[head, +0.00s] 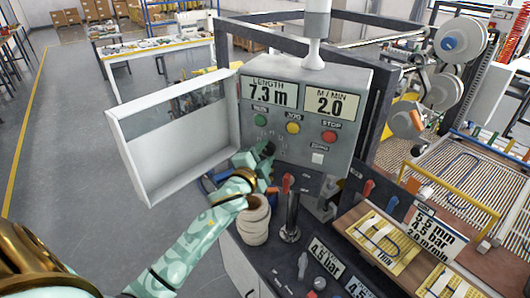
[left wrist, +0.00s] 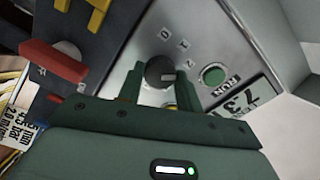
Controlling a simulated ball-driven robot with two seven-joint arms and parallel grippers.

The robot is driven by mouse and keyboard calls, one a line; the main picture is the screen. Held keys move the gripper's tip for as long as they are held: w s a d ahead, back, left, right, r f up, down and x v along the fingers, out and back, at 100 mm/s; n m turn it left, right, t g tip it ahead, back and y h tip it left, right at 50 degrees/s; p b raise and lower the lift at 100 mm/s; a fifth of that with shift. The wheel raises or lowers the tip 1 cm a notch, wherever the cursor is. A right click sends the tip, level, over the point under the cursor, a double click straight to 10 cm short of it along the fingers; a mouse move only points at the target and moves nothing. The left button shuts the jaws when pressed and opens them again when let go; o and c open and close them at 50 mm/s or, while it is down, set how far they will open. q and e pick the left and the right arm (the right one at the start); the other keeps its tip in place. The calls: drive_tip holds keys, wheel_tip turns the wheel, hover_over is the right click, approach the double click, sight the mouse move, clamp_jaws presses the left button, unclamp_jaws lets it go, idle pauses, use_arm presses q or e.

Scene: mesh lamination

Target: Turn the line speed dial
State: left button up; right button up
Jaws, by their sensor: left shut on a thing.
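A grey control box (head: 318,110) has a LENGTH display reading 7.3 m and an M/MIN display (head: 331,100) reading 2.0. In the left wrist view, a dark round dial (left wrist: 160,72) with a pale pointer mark sits on the panel, with small digits around it. My left gripper (head: 267,152) reaches the lower left of the panel; its green fingers (left wrist: 158,84) stand on both sides of the dial, shut on it. My right gripper is not in view.
Green, yellow and red buttons (head: 329,136) sit above the gripper. An open framed door (head: 180,135) stands left of the box. Below are a red lever (head: 287,183), a tape roll (head: 254,220) and a chrome post (head: 291,218). A card (head: 432,232) reads 5.5 mm, 4.5 bar, 2.0 m/min.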

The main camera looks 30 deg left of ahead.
use_arm(q)
drive_tip(key=shift+f, duration=0.1)
drive_tip(key=o, duration=1)
drive_tip(key=s+d+b, duration=0.2)
drive_tip(key=s, duration=1.4)
drive_tip(key=shift+b, duration=0.4)
